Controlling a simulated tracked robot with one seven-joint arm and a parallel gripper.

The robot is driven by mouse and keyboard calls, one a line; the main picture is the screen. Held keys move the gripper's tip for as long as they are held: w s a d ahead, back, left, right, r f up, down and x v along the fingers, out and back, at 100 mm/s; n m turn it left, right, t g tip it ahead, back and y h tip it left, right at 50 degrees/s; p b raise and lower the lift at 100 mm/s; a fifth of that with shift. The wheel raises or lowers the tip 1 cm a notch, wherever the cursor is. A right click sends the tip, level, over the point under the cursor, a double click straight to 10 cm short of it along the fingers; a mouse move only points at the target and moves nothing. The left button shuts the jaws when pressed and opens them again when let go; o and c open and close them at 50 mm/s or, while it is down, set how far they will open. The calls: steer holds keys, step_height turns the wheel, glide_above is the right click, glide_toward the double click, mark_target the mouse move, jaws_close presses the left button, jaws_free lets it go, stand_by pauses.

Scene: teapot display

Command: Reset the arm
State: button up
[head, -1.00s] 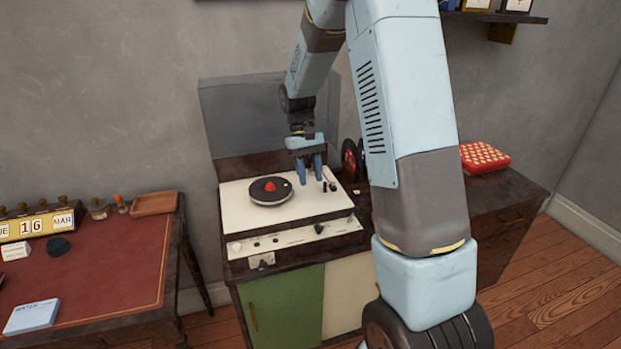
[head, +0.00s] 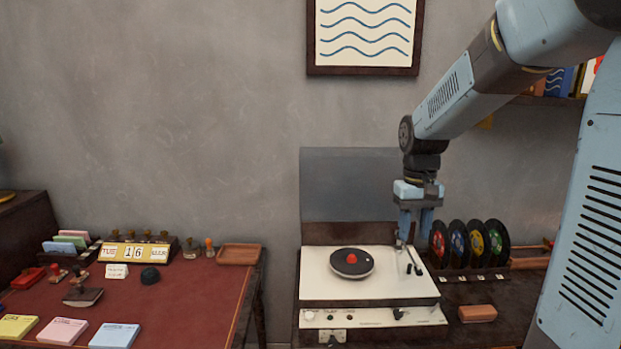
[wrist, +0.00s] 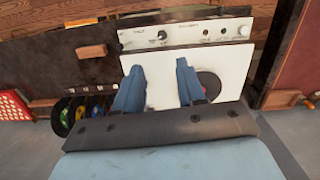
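My arm reaches in from the right in the head view. My gripper (head: 415,240) hangs above the right part of a white record player (head: 390,288), fingers pointing down. In the wrist view my gripper (wrist: 157,88) shows two blue fingers apart, with a clear gap and only the white deck seen between them. A dark record with a red centre (head: 351,262) lies on the player's platter, left of the gripper. The fingers overlap the tonearm area in the head view; I cannot tell whether they touch it.
Several coloured records (head: 458,245) stand in a rack right of the player. A brown block (head: 477,313) lies in front of them. The player's raised lid (head: 345,190) stands behind. A red-topped desk (head: 190,300) with stamps and a calendar (head: 133,253) is at the left.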

steer(key=s+r+t, duration=0.3)
steer(key=s+r, duration=0.1)
steer(key=s, duration=0.5)
steer(key=s+r+t, duration=0.3)
steer(key=s+r, duration=0.1)
steer(key=s, duration=0.5)
steer(key=shift+d+r+m, duration=0.2)
steer(key=shift+r+m, duration=0.15)
steer(key=shift+m, duration=0.05)
steer(key=shift+o, duration=0.3)
steer(key=shift+s, duration=0.1)
stand_by(0.8)
